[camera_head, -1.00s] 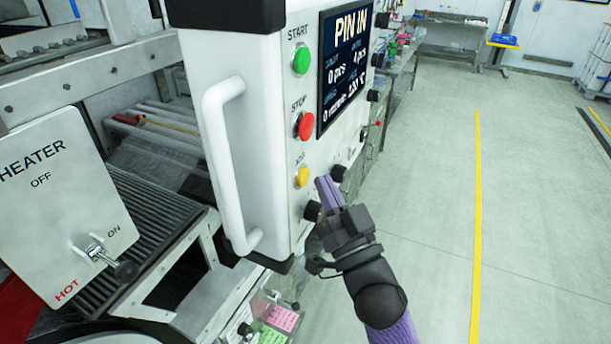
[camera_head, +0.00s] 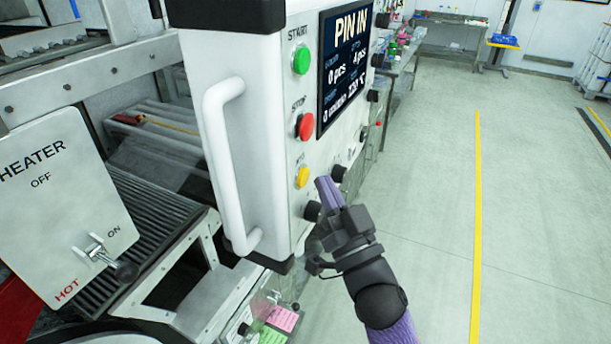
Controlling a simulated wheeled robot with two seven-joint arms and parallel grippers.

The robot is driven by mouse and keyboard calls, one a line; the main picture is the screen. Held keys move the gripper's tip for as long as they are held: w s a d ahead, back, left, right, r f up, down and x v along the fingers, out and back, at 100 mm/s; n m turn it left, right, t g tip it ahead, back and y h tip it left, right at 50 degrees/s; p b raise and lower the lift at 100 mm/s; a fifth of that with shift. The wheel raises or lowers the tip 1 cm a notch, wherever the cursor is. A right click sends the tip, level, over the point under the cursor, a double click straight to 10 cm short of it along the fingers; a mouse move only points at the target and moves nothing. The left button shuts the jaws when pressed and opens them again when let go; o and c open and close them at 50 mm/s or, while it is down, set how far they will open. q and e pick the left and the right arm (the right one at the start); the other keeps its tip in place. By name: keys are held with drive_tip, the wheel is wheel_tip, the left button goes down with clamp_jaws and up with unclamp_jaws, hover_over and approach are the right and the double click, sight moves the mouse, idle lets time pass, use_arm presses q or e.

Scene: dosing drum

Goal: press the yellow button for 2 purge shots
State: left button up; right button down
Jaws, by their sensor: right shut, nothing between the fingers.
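The yellow button (camera_head: 302,176) sits low on the white control panel (camera_head: 275,150), below the red STOP button (camera_head: 305,126) and the green START button (camera_head: 301,60). My right gripper (camera_head: 322,184) is shut and empty. Its purple fingertips are just to the right of the yellow button, with a small gap between them in the picture. I cannot tell how far the tips stand off the panel face. The screen (camera_head: 346,62) reads "PIN IN" and "0 pcs". My left gripper is not in view.
A white handle (camera_head: 224,160) sticks out on the panel's left side. Black knobs (camera_head: 312,210) sit near my right gripper. A heater plate (camera_head: 62,205) with a lever is at the left. Open floor lies to the right, past a yellow line (camera_head: 477,220).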

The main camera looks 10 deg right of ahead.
drive_tip(key=shift+w+a, duration=0.1)
idle(0.6)
drive_tip(key=shift+w+a, duration=0.15)
drive_tip(key=shift+a, duration=0.1)
drive_tip(key=shift+w+a, duration=0.2)
drive_tip(key=shift+a, duration=0.15)
idle(0.7)
drive_tip(key=shift+d, duration=0.1)
drive_tip(key=shift+s+d+p, duration=0.3)
drive_tip(key=shift+s+d, duration=0.15)
drive_tip(key=shift+d, duration=0.15)
drive_tip(key=s+d, duration=0.1)
drive_tip(key=d+p, duration=0.1)
drive_tip(key=s+d, duration=0.1)
drive_tip(key=d, duration=0.1)
drive_tip(key=shift+s, duration=0.35)
